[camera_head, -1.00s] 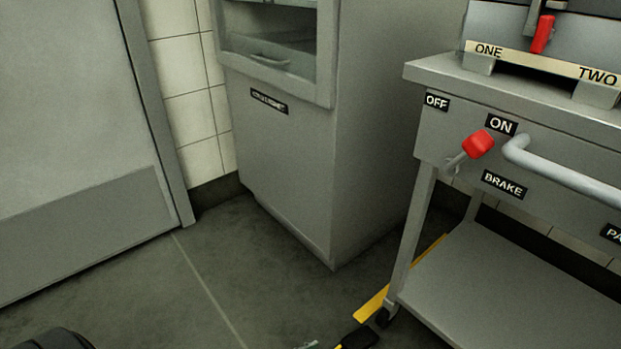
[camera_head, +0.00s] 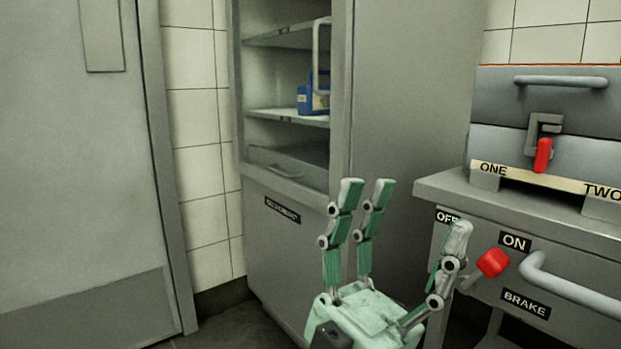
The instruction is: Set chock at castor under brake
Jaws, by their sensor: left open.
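My left gripper (camera_head: 408,222) is raised in the lower middle of the head view, in front of the cart's left end. Its green-and-grey fingers point up, spread wide and empty. The brake lever's red knob (camera_head: 494,262) is just right of its right finger, below the ON label (camera_head: 515,243). That finger partly covers the OFF label (camera_head: 447,217). The BRAKE label (camera_head: 525,304) is lower on the cart (camera_head: 520,210). The castor and the chock are out of view now. My right gripper is not in view.
A tall grey cabinet (camera_head: 410,90) with open shelves stands behind the gripper; a blue container (camera_head: 313,99) is on a shelf. A grey door (camera_head: 70,180) is at left. The cart's pale handle (camera_head: 570,290) juts out right of the knob. A little floor (camera_head: 230,327) shows below.

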